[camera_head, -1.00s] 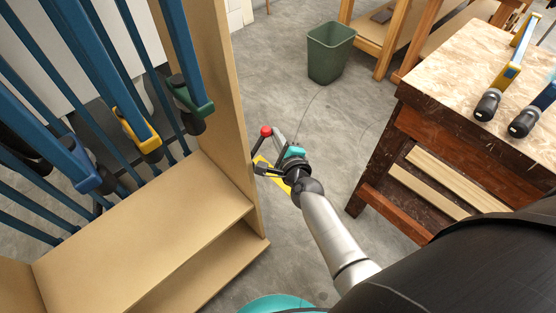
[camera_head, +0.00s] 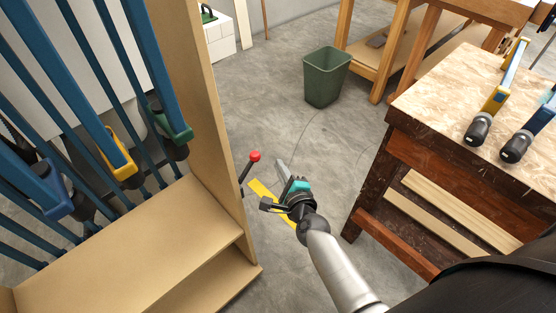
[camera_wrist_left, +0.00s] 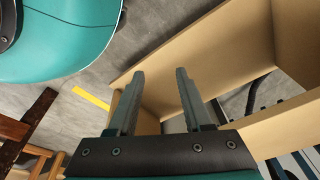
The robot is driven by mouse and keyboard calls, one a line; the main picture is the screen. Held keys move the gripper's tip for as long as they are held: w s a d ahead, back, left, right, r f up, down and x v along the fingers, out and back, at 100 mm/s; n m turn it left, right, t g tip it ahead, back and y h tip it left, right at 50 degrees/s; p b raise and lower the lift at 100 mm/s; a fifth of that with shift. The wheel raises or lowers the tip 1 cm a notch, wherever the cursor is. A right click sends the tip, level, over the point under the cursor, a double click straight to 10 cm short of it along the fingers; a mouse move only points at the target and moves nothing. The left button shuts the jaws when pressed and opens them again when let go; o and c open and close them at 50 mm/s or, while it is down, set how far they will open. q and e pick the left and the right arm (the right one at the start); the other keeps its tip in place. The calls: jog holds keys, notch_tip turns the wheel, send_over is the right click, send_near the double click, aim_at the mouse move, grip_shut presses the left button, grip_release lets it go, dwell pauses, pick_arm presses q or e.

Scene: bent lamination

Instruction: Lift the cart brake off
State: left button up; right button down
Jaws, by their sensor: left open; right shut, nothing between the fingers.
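The cart (camera_head: 215,215) is a light wooden rack at the left of the head view, holding blue bar clamps. Its brake lever (camera_head: 247,170), a dark rod with a red knob (camera_head: 254,156), stands tilted up to the right at the cart's right side; its lower end is hidden. My right gripper (camera_head: 281,166) is shut and empty, a little right of the lever and apart from it. My left gripper (camera_wrist_left: 160,80) shows only in the left wrist view. It is open and empty, with the cart's wooden boards (camera_wrist_left: 205,50) beyond its fingers.
A workbench (camera_head: 460,110) with clamps on top stands at the right. A green bin (camera_head: 326,78) stands on the floor behind. A yellow floor strip (camera_head: 262,189) lies near my right gripper.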

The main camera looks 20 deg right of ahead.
pick_arm(q)
jog(key=shift+s+a+f+p, duration=0.8)
jog(key=shift+s+a+f, duration=0.25)
jog(key=shift+s+f, duration=0.25)
pick_arm(e)
jog(key=v, duration=0.6)
jog(key=shift+s+r, duration=0.2)
jog(key=s+a+f+n+g+y+p, duration=0.1)
jog(key=s+f+n+g, duration=0.2)
jog(key=s+f+n, duration=0.5)
jog(key=s+a+f+n+g+y+p, duration=0.1)
jog(key=s+f+n+g, duration=0.3)
jog(key=f+n, duration=0.45)
pick_arm(q)
jog(key=s+a+f+p, duration=0.1)
jog(key=s+a, duration=0.2)
jog(key=s, duration=0.3)
jog(key=shift+a+y+p, duration=0.25)
jog(key=shift+y+p, duration=0.05)
pick_arm(e)
jog(key=s+d+f+n+g, duration=0.3)
jog(key=s+f+n, duration=0.2)
jog(key=s, duration=0.4)
jog(key=s+d+f+n+g+h, duration=0.1)
jog(key=s+d+f+n+g, duration=0.1)
jog(key=s+f+n, duration=0.3)
jog(key=s+d, duration=0.1)
jog(key=s, duration=0.3)
jog(key=shift+f+g, duration=0.25)
jog(key=shift+g, duration=0.15)
